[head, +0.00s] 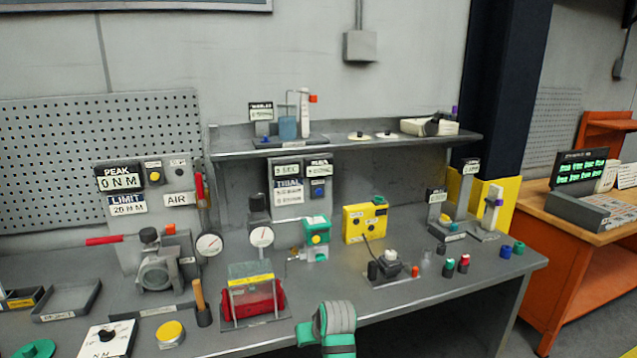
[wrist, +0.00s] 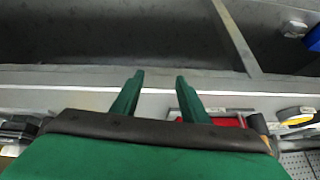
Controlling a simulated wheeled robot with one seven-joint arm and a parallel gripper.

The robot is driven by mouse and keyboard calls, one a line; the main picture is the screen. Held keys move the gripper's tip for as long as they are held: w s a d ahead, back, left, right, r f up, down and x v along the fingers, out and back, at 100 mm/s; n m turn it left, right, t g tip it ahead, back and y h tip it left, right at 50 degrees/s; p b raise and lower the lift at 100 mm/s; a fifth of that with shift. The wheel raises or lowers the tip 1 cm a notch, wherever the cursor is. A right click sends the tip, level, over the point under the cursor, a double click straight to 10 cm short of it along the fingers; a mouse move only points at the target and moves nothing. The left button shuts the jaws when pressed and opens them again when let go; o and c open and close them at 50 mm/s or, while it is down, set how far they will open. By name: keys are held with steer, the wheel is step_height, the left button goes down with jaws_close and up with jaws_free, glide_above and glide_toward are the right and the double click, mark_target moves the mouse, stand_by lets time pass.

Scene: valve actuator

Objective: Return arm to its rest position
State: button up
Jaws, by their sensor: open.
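My gripper (wrist: 159,78) shows in the wrist view with its two green fingers apart and nothing between them. Its tips lie across the pale front edge of the bench in that view. In the head view, a grey and green part of my arm (head: 336,318) stands at the bottom centre, at the front edge of the workbench (head: 420,312). The fingers cannot be made out clearly there. The red valve actuator (head: 262,300) under a yellow-topped frame sits on the bench to the left of my arm, apart from it. A red part also shows beside the right finger in the wrist view (wrist: 226,122).
A wooden-handled tool (head: 199,299), a yellow round knob (head: 170,331) and gauges stand left of the actuator. A black device (head: 390,268), a yellow box (head: 365,222) and small coloured caps lie to the right. An orange bench (head: 583,240) stands far right.

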steer(key=s+a+f+m+t, duration=0.1)
steer(key=s+a+f+t, duration=0.1)
steer(key=s+f, duration=0.7)
steer(key=s+a+f+m+t, duration=0.1)
steer(key=s+a+f+t, duration=0.1)
steer(key=s+f, duration=0.7)
steer(key=s+d+f+m+t+h, duration=0.1)
steer(key=s+f+m+t, duration=0.1)
steer(key=s, duration=1.3)
steer(key=s+d+r+t, duration=0.1)
steer(key=s+d+r, duration=0.1)
steer(key=s+r, duration=0.6)
steer(key=s+d+r+n+t+h, duration=0.1)
steer(key=s+d+r+t, duration=0.1)
steer(key=s+r, duration=0.7)
steer(key=s, duration=0.5)
steer(key=shift+s+d+h, duration=0.25)
steer(key=shift+s+h, duration=0.05)
